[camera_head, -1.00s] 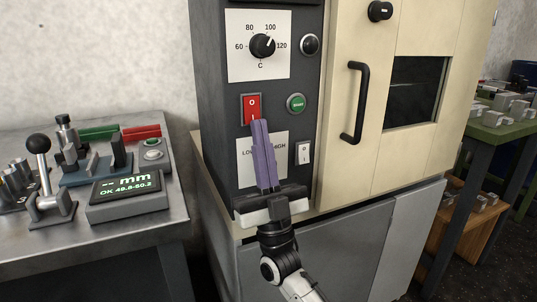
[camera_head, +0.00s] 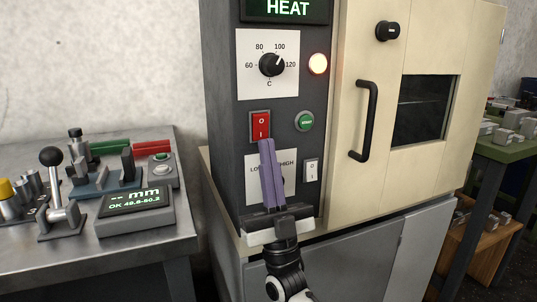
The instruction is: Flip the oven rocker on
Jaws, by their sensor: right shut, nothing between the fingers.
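The red oven rocker (camera_head: 260,126) is on the dark control panel (camera_head: 225,110), with its O and I marks both visible. My right gripper (camera_head: 265,145) is shut and empty, its purple fingers pointing up with the tips just below the rocker; I cannot tell whether they touch it. My left gripper is not in view.
A temperature dial (camera_head: 271,65), a green START button (camera_head: 305,121) and a small white rocker (camera_head: 312,170) share the panel. The oven door handle (camera_head: 364,120) sticks out at right. A metal bench (camera_head: 150,240) with a gauge stands at left.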

